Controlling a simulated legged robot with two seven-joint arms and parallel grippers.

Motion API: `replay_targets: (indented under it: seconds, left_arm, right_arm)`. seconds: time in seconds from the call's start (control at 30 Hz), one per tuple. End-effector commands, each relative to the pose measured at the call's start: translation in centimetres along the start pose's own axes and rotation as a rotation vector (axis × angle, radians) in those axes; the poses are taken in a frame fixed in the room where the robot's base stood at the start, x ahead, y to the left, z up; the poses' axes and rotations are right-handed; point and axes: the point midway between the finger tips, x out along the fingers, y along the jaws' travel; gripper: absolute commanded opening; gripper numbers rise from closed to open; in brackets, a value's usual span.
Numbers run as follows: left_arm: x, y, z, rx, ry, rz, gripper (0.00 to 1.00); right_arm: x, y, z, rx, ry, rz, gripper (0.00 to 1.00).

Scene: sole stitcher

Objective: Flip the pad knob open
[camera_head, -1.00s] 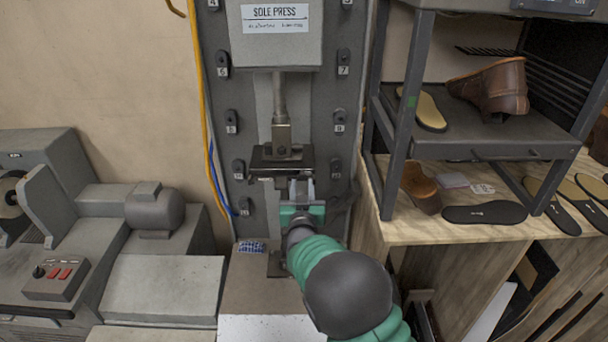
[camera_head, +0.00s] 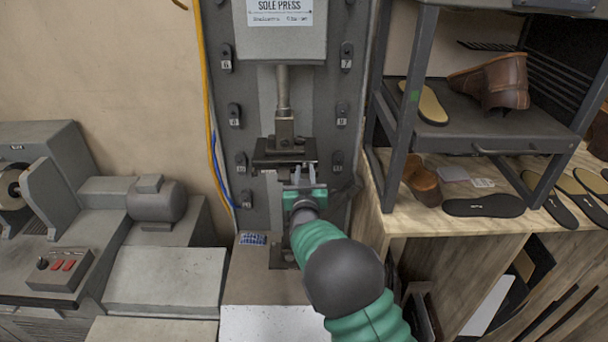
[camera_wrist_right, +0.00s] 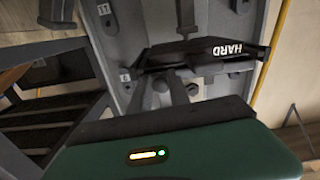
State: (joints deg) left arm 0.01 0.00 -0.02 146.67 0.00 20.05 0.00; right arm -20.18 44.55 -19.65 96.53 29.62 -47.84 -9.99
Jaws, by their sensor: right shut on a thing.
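The press pad (camera_head: 285,152) is a dark block at the bottom of the press rod in the head view. In the right wrist view it is a dark plate marked HARD (camera_wrist_right: 235,50). My right gripper (camera_head: 303,172), with a green body and grey fingers, is just below and in front of the pad. In the wrist view its fingers (camera_wrist_right: 166,88) meet just under the plate, shut on a small grey piece, which looks like the pad knob (camera_wrist_right: 168,74). The fingers mostly hide the knob, so its exact position is unclear. My left gripper is not in view.
The grey press column (camera_head: 232,170) has numbered dark clips along both sides. A metal rack (camera_head: 395,130) with shoes and a wooden bench (camera_head: 420,222) with soles stand close on the right. A grey machine (camera_head: 150,205) is at left. A yellow cable (camera_head: 203,90) runs beside the column.

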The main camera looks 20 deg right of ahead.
Motion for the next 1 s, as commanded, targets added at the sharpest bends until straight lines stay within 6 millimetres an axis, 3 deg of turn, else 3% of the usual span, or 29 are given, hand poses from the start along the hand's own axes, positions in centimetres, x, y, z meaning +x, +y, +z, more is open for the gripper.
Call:
replay_targets:
  seconds: [0.1,0.4,0.43,0.47,0.77,0.87,1.0]
  left_arm:
    - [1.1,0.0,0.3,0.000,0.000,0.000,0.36]
    - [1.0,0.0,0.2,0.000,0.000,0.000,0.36]
    - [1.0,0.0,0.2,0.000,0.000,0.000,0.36]
    - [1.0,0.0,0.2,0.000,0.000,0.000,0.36]
    - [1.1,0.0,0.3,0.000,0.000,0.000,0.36]
    - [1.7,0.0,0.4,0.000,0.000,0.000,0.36]
    - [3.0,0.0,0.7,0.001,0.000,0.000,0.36]
  right_arm:
    - [-0.1,-0.4,0.2,-0.098,0.004,-0.006,0.00]
    - [-0.1,-0.2,0.0,-0.125,0.002,-0.003,0.00]
    - [-0.1,-0.2,0.0,-0.125,0.002,-0.003,0.26]
    - [-0.1,-0.2,0.0,-0.125,0.002,-0.004,0.30]
    - [-0.3,-0.2,0.1,-0.123,0.002,-0.004,0.30]
    - [-1.6,-0.4,0.2,-0.122,0.002,-0.005,0.30]
    - [-5.2,-0.4,0.4,-0.122,0.003,-0.006,0.30]
